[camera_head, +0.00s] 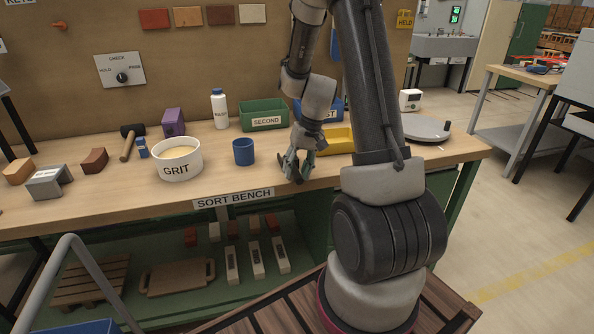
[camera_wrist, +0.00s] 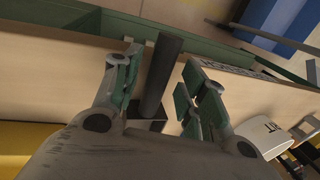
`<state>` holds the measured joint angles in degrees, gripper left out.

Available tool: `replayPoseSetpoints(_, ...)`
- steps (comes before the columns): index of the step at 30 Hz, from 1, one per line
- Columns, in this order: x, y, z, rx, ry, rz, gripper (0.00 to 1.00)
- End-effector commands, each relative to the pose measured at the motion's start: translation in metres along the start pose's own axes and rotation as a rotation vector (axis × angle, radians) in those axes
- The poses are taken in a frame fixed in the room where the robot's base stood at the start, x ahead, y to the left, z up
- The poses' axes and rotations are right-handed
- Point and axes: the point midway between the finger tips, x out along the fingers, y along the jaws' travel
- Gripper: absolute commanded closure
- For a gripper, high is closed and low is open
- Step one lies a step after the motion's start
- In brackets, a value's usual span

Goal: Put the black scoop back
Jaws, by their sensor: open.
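My gripper (camera_head: 296,172) is low over the front part of the bench, between the blue cup (camera_head: 243,151) and the yellow tray (camera_head: 339,141). In the wrist view my gripper (camera_wrist: 157,88) is open, its green-padded fingers on either side of a dark, round handle. This looks like the handle of the black scoop (camera_wrist: 163,72). Gaps show on both sides of it, so the fingers are not closed on it. In the head view the scoop is hard to tell from my dark fingertips. The white GRIT bowl (camera_head: 176,160) holds a pale material.
A green SECOND bin (camera_head: 263,116), a white bottle (camera_head: 219,109) and a purple block (camera_head: 173,122) stand behind. A mallet (camera_head: 129,142) and bricks (camera_head: 95,160) lie left. A round grey device (camera_head: 426,129) is right. The bench's front edge is close to my gripper.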

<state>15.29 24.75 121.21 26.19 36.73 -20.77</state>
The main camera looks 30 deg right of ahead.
Motion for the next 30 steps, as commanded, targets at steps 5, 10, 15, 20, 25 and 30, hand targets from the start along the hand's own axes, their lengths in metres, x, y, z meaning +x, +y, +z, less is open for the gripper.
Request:
replayPoseSetpoints(5, -0.034, 0.000, -0.001, 0.000, 0.007, 0.000, 0.58)
replayPoseSetpoints(10, -0.073, 0.000, -0.001, -0.001, 0.006, 0.001, 0.58)
replayPoseSetpoints(15, -0.103, 0.001, -0.001, 0.000, 0.005, 0.001, 0.58)
replayPoseSetpoints(20, -0.118, -0.002, 0.002, -0.005, 0.007, 0.004, 0.58)
replayPoseSetpoints(25, -0.154, -0.024, 0.032, -0.062, 0.047, 0.039, 0.58)
replayPoseSetpoints(30, -0.202, -0.051, 0.099, -0.164, 0.134, 0.106, 0.58)
